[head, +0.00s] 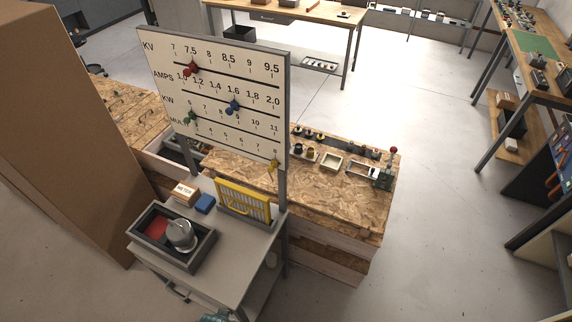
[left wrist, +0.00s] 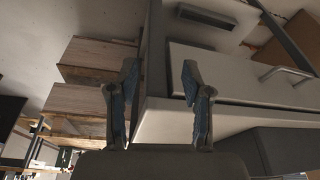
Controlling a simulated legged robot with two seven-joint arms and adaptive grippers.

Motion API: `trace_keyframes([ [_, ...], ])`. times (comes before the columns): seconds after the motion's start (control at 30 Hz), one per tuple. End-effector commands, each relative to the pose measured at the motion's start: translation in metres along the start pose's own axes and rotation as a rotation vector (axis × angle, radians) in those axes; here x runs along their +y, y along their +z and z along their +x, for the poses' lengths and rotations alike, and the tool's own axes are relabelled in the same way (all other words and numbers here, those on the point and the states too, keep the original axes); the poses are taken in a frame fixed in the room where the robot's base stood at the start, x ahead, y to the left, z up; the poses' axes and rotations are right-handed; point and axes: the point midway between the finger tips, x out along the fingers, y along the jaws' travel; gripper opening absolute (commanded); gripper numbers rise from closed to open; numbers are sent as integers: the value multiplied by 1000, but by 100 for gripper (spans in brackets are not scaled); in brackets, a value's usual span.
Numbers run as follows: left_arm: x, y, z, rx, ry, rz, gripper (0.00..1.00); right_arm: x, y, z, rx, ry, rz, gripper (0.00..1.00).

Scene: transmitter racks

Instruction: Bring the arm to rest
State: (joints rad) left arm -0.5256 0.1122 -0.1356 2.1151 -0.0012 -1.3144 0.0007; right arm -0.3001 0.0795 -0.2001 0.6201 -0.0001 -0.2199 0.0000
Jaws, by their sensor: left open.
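My left gripper (left wrist: 159,78) is open in the left wrist view, with its two blue-grey fingers apart and nothing between them. Behind the fingers is the pale grey cart (left wrist: 225,75), with a drawer handle at the right; I cannot tell the exact distance. In the head view a small blue-grey piece, likely of this gripper, shows at the bottom edge below the cart (head: 228,262). The rest of my left arm is out of the picture. My right gripper is not in view.
A wooden bench (head: 340,205) is behind. A large brown box (head: 60,110) stands left. Floor at right is clear.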

Motion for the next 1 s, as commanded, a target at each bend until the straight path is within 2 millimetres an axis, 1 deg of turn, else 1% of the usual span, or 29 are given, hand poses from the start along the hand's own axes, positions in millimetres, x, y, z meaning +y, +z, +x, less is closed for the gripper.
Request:
trace_keyframes([
  [0.03, 1, 8, 24, -15, 2, 2, 49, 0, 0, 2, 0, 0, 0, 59],
  [0.17, 4, 32, 82, -39, 6, 6, 49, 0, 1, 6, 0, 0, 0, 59],
  [0.2, 5, 42, 100, -46, 7, 7, 49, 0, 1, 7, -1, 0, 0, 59],
  [0.27, 6, 57, 125, -57, 9, 10, 49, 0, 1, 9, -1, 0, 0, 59],
  [0.3, 7, 69, 141, -65, 10, 11, 49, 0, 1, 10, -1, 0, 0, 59],
  [0.37, 8, 87, 164, -76, 11, 13, 49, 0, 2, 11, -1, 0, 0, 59],
  [0.4, 9, 100, 178, -84, 12, 15, 49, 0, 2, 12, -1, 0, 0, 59],
  [0.47, 10, 120, 197, -95, 14, 18, 49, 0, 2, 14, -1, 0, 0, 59],
  [0.5, 11, 135, 209, -104, 15, 20, 49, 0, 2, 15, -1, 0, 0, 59],
  [0.57, 12, 157, 225, -115, 16, 22, 49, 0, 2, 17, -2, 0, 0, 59],
  [0.6, 12, 173, 234, -123, 17, 24, 49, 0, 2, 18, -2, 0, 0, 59],
  [0.63, 13, 184, 241, -129, 17, 26, 49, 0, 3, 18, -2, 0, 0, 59],
  [0.7, 13, 212, 253, -141, 18, 28, 49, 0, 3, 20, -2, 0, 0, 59],
  [0.8, 13, 245, 265, -156, 20, 33, 49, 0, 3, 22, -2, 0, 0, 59],
  [0.9, 13, 271, 270, -167, 20, 36, 49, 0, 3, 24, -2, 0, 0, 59],
  [1.0, 12, 286, 272, -172, 21, 38, 49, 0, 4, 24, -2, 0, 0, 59],
])
